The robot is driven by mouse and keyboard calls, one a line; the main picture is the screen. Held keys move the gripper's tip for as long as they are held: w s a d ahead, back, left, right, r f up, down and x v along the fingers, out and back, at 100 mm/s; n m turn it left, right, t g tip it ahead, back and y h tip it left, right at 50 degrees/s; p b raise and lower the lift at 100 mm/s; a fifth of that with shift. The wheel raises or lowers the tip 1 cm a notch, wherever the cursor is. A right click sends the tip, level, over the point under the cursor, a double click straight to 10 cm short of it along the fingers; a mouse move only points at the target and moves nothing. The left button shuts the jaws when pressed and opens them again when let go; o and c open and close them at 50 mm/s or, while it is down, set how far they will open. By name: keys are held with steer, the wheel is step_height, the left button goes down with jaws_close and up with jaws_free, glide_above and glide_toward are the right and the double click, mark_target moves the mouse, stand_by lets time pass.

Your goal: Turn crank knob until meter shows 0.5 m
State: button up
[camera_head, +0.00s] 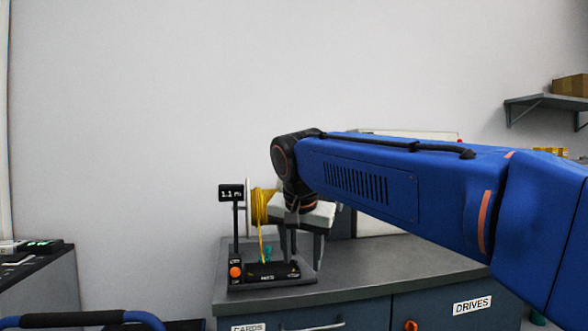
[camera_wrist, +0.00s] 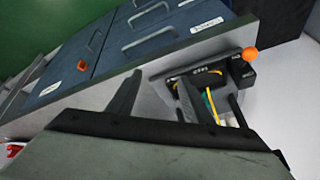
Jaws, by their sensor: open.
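The meter (camera_head: 231,193) is a small black display on a post and appears to read 1.1 m. Beside it stands a spool of yellow cable (camera_head: 260,206) with a pale flange, its strand running down to a black base. An orange knob (camera_head: 236,272) sits on the control box at the base's left; it also shows in the wrist view (camera_wrist: 250,54). A small teal part (camera_head: 268,253) is low behind the strand. My gripper (camera_wrist: 160,78) is open and empty, over the bench beside the device. No crank arm shows clearly; my gripper and wrist hide the spool's right side.
The device stands on a grey worktop (camera_head: 385,262) above blue drawers, one labelled DRIVES (camera_head: 472,305). Clear worktop lies to its right. A dark bench (camera_head: 40,268) is at far left. A wall shelf (camera_head: 545,104) with a box (camera_head: 570,86) is at upper right.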

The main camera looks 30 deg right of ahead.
steer(key=w+d+r+m+h, duration=0.1)
steer(key=w+d+r+m, duration=0.2)
steer(key=w+r+m, duration=0.5)
steer(key=w+d+r+m+h, duration=0.2)
steer(key=w+d+r+m, duration=0.3)
steer(key=r, duration=0.6)
steer(key=w+d+f, duration=0.3)
steer(key=f, duration=0.4)
steer(key=w+d+f+g, duration=0.1)
steer(key=w+d+f, duration=0.2)
steer(key=f, duration=0.4)
steer(key=shift+w+d+n, duration=0.3)
steer(key=shift+w+d, duration=0.1)
steer(key=shift+d, duration=0.05)
steer(key=c, duration=1.1)
steer(key=shift+f, duration=0.15)
steer(key=shift+o, duration=0.2)
steer(key=shift+w+d+f, duration=0.1)
steer(key=shift+w+f, duration=0.2)
steer(key=shift+f, duration=0.25)
steer(key=shift+w+d+f, duration=0.1)
steer(key=shift+w+f, duration=0.2)
steer(key=shift+f, duration=0.2)
